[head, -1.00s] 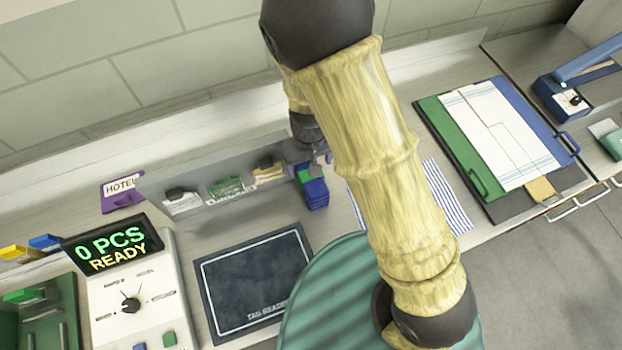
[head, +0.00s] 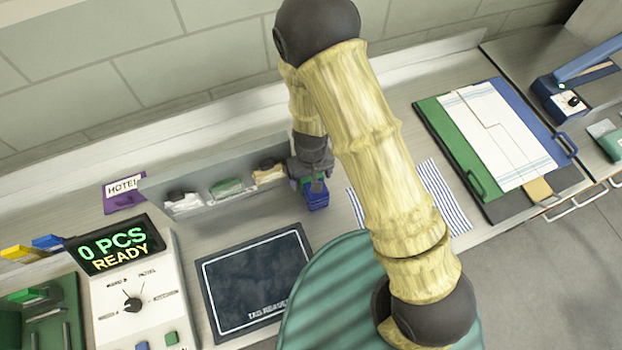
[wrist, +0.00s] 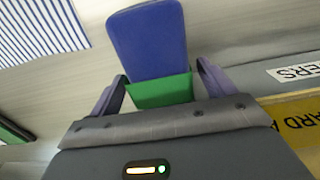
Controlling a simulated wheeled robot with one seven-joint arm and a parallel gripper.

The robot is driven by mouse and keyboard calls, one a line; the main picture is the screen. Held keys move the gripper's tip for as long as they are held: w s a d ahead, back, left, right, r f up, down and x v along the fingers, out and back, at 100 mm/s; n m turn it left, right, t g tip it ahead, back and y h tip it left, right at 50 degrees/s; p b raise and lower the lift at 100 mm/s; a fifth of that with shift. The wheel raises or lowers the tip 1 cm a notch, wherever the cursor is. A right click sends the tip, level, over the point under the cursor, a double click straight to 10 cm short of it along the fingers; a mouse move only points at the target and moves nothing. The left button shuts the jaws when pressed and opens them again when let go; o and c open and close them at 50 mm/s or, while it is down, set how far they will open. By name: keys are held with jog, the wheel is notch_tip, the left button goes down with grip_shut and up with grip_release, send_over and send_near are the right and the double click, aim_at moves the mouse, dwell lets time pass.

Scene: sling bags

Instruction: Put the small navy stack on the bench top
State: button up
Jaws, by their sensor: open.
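The small navy stack (head: 316,200) stands on the bench top (head: 245,218), just right of the grey divided bin. In the wrist view its blue top (wrist: 148,42) lies ahead of my gripper, with a green piece (wrist: 160,92) at its near end. My gripper (head: 313,178) is over the stack's rear part and hides some of it in the head view. In the wrist view, the gripper (wrist: 160,84) is open, its two fingers on either side of the green piece. Whether the fingers touch it I cannot tell.
The divided bin (head: 225,202) holds several small stacks close to my gripper's left. A dark tag reader pad (head: 255,278) lies in front. A striped cloth (head: 443,195) lies to the right, partly behind my arm. A counter display (head: 114,243) reads "0 PCS READY".

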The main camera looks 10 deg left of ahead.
jog(key=shift+f, duration=0.45)
jog(key=shift+c, duration=0.4)
jog(key=c, duration=1.2)
notch_tip(320, 180, up, 28)
jog(key=shift+r+b, duration=0.1)
jog(key=shift+b, duration=0.35)
jog(key=shift+c, duration=0.2)
